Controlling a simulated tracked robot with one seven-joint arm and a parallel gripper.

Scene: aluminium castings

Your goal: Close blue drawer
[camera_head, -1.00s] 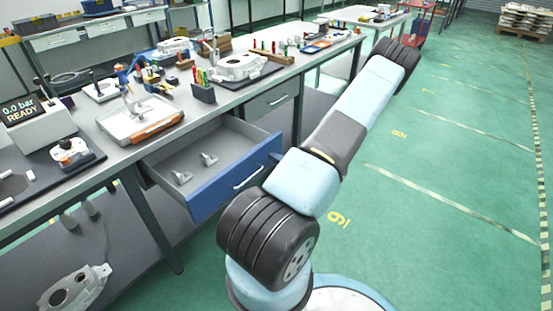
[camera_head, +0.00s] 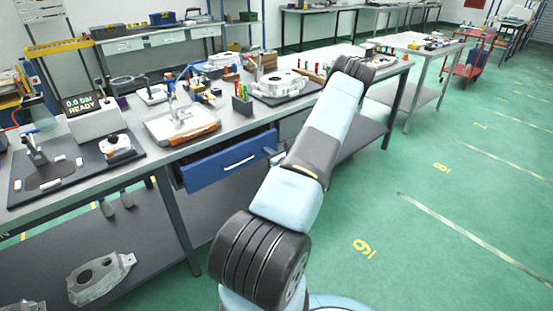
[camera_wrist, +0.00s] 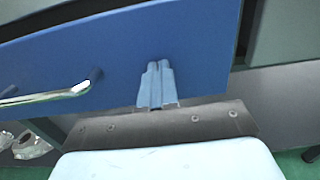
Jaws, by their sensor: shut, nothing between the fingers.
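The blue drawer (camera_head: 212,172) sits under the workbench, with a silver bar handle (camera_head: 240,162) on its front. In the wrist view the blue front (camera_wrist: 110,60) fills much of the picture, with the handle (camera_wrist: 45,95) at the left. My gripper (camera_wrist: 157,66) is shut and empty, its tips at or very near the blue front, right of the handle. In the head view my arm hides most of the gripper.
The workbench (camera_head: 165,158) carries a tray (camera_head: 180,125), a pressure device (camera_head: 95,115), castings and tools. A casting (camera_head: 98,278) lies on the lower shelf. The green floor to the right is open. A red cart (camera_head: 470,55) stands farther back.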

